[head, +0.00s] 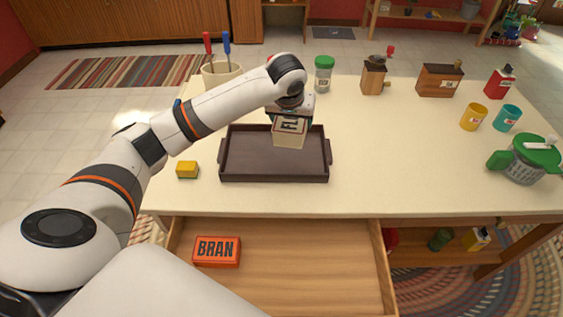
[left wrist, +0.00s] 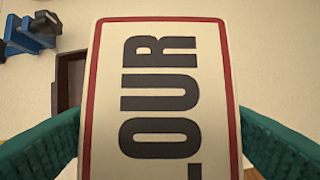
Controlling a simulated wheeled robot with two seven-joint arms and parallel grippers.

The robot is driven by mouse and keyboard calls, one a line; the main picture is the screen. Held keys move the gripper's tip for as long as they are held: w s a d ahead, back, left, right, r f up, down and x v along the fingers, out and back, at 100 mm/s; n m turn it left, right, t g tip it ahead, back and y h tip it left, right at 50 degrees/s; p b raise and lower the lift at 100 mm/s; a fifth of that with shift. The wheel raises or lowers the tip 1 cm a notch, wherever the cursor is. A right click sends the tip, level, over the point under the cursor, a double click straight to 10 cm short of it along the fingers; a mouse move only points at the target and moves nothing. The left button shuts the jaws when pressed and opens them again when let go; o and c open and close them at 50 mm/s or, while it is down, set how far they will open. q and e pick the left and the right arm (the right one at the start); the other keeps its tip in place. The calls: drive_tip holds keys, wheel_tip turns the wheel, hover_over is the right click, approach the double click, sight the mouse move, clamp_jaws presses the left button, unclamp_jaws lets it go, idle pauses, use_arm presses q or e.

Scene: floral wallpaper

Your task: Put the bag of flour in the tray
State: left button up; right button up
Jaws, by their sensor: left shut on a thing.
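The bag of flour (head: 289,135) is a cream box with dark lettering and a red edge. In the left wrist view the bag (left wrist: 160,95) fills the middle, between two teal fingers. My left gripper (head: 290,115) is shut on the bag and holds it over the back part of the tray. The tray (head: 273,173) is dark brown and rectangular with low walls and end handles, and it looks empty. I cannot tell whether the bag touches the tray floor. My right gripper is not in view.
A yellow block (head: 187,170) lies left of the tray. A utensil crock (head: 221,74) and a green-lidded jar (head: 324,74) stand behind. Cups and a green colander (head: 524,160) are at right. An open drawer (head: 310,265) below holds a BRAN box (head: 217,251).

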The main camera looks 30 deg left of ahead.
use_arm(q)
drive_tip(key=n+b, duration=0.2)
hover_over(275, 149)
drive_tip(key=s+d, duration=0.2)
wheel_tip(275, 149, down, 5)
drive_tip(key=shift+y, duration=0.3)
drive_tip(key=shift+w+a+f+p, duration=0.15)
drive_tip(key=shift+a+f, duration=0.1)
drive_tip(key=shift+f, duration=2.2)
drive_tip(key=shift+a+f+p, duration=0.15)
drive_tip(key=shift+a+f, duration=0.05)
drive_tip(key=shift+f, duration=2.2)
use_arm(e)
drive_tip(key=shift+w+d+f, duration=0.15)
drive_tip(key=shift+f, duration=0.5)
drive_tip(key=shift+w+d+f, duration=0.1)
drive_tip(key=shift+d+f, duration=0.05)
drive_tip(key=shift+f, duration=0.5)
use_arm(q)
drive_tip(key=o, duration=0.5)
drive_tip(key=shift+f, duration=0.2)
drive_tip(key=shift+c, duration=0.2)
drive_tip(key=o, duration=0.4)
drive_tip(key=shift+r, duration=0.15)
drive_tip(key=v, duration=1.2)
drive_tip(key=shift+w+r, duration=0.1)
drive_tip(key=shift+w, duration=0.1)
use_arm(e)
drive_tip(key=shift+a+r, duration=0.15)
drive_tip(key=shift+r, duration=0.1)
